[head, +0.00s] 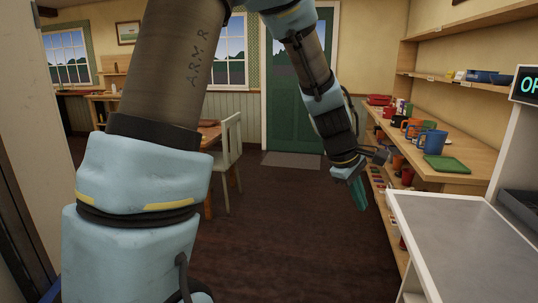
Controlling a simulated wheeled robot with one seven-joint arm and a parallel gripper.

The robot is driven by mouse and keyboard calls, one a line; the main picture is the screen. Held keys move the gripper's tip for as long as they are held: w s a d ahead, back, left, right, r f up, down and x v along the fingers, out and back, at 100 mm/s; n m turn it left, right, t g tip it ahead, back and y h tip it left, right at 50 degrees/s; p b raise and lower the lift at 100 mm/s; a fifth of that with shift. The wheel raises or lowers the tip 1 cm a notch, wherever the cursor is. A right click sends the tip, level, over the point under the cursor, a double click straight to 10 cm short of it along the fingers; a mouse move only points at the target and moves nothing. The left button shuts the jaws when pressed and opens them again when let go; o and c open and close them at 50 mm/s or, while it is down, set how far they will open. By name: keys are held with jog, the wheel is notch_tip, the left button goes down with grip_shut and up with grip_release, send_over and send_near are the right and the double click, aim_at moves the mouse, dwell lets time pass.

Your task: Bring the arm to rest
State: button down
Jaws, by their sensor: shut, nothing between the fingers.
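My arm rises on the left of the head view, bends over at the top and hangs down near the middle right. My gripper (360,192) is at its lower end, pointing down over open floor. It is shut and empty. It hangs clear in the picture between the shelf unit on the right and the floor. No cake dome can be made out.
A wooden shelf unit (455,180) with mugs, a blue mug (432,143) and a green cloth-like item (446,165) stands right. A grey-topped counter (465,235) is at front right. A white chair (228,155) and green door (290,100) are behind. Dark floor (290,230) is clear.

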jog(key=s+a+f+m+y, duration=0.1)
jog(key=a+m, duration=0.3)
jog(key=a, duration=1.3)
jog(key=s+a+f+m+y, duration=0.1)
jog(key=a+m+y, duration=0.3)
jog(key=a, duration=1.2)
jog(key=shift+s+a+t, duration=0.3)
jog(key=shift+s+a, duration=0.05)
jog(key=shift+s, duration=0.35)
jog(key=shift+d, duration=0.1)
